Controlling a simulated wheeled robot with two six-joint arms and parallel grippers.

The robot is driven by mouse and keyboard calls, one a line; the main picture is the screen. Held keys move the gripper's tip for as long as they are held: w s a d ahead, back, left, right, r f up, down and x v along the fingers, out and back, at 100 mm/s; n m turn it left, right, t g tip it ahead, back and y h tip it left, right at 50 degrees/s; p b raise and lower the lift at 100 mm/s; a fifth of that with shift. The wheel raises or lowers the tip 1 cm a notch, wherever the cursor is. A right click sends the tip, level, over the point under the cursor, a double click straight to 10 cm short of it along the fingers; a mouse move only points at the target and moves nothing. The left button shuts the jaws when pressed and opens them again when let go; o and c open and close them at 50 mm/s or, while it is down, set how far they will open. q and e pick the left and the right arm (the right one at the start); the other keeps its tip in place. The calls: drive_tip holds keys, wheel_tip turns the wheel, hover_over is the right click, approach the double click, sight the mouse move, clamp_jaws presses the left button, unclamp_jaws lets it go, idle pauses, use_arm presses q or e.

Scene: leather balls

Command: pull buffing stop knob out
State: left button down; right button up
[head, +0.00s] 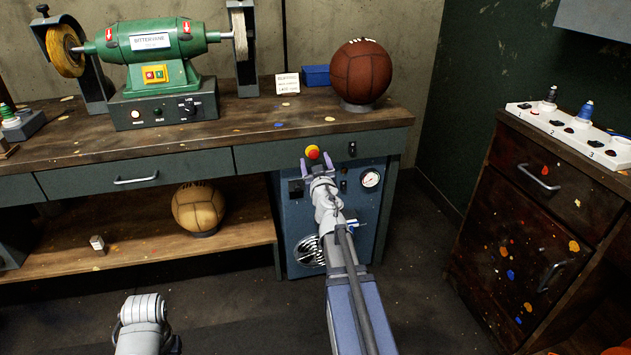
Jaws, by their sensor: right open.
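The buffing stop knob (312,152) is a small red knob with yellow around it, at the front of the bench above the blue machine cabinet. My right gripper (315,164) is open and reaches up to the knob from below. Its two purple fingers stand apart, one to each side just under the knob. I cannot tell whether they touch it. The knob's lower part and its mount are partly hidden by the gripper. Only a link of my left arm shows at the lower left; its gripper is not in view.
A green double-ended buffing machine (155,42) and a brown leather ball (361,72) stand on the bench (230,135). A tan ball (198,208) sits on the lower shelf. The blue cabinet (300,215) has a gauge (370,178). A drawer unit (530,215) stands right.

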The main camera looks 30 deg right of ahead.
sight(314, 155)
use_arm(q)
wheel_tip(314, 155, down, 4)
drive_tip(key=shift+r+b, duration=0.2)
drive_tip(key=shift+b, duration=0.8)
use_arm(e)
drive_tip(key=shift+n+t+y, duration=0.3)
drive_tip(key=shift+n+y, duration=0.3)
drive_tip(key=shift+y, duration=0.1)
drive_tip(key=f, duration=0.1)
drive_tip(key=d+f, duration=0.2)
drive_tip(key=shift+s+f, duration=0.25)
drive_tip(key=shift+f, duration=0.05)
drive_tip(key=shift+w, duration=0.1)
drive_tip(key=x, duration=0.7)
drive_tip(key=shift+w+d, duration=0.15)
drive_tip(key=shift+w, duration=0.15)
clamp_jaws()
